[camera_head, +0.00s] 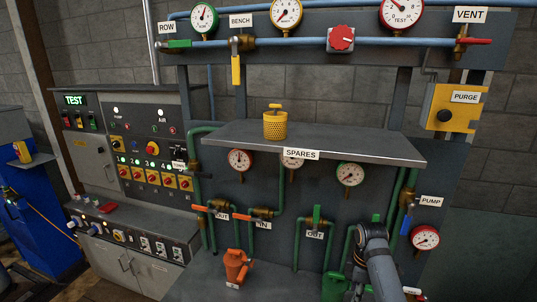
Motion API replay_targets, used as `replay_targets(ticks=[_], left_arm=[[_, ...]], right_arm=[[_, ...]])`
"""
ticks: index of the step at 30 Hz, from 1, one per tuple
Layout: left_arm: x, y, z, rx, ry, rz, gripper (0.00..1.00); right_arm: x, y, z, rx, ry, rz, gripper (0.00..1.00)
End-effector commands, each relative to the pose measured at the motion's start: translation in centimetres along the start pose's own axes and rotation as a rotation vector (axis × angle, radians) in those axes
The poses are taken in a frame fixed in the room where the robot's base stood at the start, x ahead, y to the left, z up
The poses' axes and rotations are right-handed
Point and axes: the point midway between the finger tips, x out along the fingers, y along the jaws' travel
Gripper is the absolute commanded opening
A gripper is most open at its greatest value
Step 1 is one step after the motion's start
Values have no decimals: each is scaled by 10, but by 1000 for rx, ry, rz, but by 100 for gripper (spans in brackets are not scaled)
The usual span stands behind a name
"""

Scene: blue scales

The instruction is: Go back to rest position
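A grey link of my arm (380,266) rises from the bottom edge right of centre. Its rounded dark joint (371,232) is in front of the lower pipework near the PUMP label. No gripper fingers show on it. No left arm shows in the view, and neither gripper can be seen.
A pipe panel with gauges, valves and a SPARES shelf (385,150) fills the middle; a yellow perforated canister (275,124) stands on the shelf. An orange object (236,267) and a green one (334,286) sit low in front. A control console (135,235) stands left.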

Motion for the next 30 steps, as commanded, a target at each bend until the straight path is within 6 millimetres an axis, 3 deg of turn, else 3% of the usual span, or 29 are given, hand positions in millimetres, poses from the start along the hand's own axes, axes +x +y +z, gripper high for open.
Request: replay_targets(ticks=[6,10,20,24,30], left_arm=[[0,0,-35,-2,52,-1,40],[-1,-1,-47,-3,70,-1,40],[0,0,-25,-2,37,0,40],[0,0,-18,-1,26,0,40],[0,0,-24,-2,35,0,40]], right_arm=[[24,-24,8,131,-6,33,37],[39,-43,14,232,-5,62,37],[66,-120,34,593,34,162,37],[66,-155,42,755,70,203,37],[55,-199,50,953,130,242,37]])
